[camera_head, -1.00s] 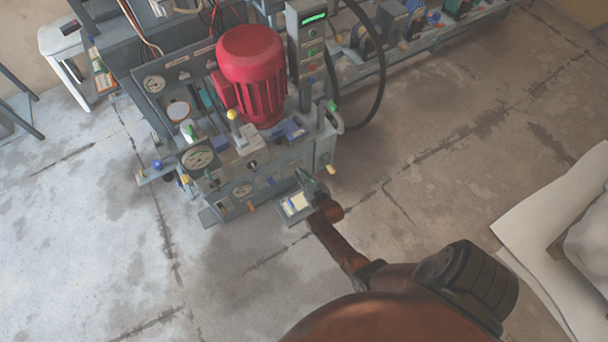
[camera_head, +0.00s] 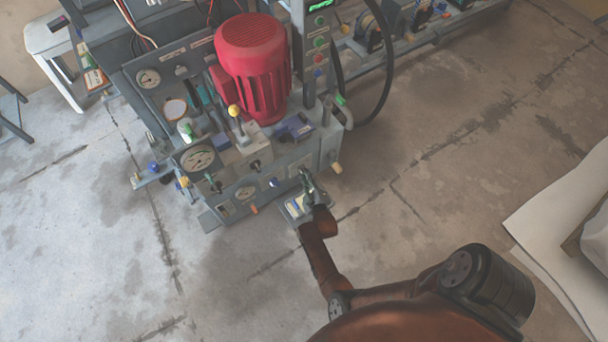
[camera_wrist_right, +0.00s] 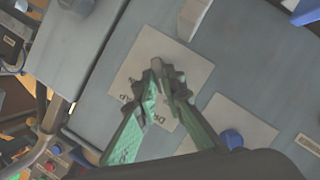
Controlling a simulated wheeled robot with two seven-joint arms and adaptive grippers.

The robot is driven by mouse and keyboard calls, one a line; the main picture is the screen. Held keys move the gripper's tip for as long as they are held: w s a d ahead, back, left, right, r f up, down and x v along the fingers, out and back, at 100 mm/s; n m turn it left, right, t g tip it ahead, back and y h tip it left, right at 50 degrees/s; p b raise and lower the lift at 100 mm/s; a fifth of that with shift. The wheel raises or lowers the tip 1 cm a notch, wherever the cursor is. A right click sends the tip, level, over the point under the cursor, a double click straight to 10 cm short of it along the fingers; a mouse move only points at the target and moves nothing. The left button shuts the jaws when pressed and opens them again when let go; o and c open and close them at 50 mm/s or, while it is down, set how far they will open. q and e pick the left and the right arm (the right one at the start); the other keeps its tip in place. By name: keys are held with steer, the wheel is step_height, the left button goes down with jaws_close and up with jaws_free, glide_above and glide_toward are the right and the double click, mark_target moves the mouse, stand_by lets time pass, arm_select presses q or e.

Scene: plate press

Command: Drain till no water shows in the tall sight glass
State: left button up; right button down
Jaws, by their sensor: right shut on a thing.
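My right gripper (camera_head: 306,186) is at the lower front of the grey press machine, just above a small shelf at its foot. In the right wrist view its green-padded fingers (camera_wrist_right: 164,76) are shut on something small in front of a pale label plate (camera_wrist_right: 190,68). The fingers hide most of the held part and some of the plate's dark lettering. Slim teal upright parts (camera_head: 205,94) show on the machine left of the red motor. I cannot tell whether one is the tall sight glass, and no water level is readable. My left gripper is out of view.
The red motor (camera_head: 252,65) stands on the machine. A blue knob (camera_wrist_right: 232,139) sits on another plate. The floor in front is clear.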

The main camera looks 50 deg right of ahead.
steer(key=shift+a, duration=0.15)
stand_by(0.3)
steer(key=c, duration=2)
jaws_free()
steer(key=shift+w, duration=0.1)
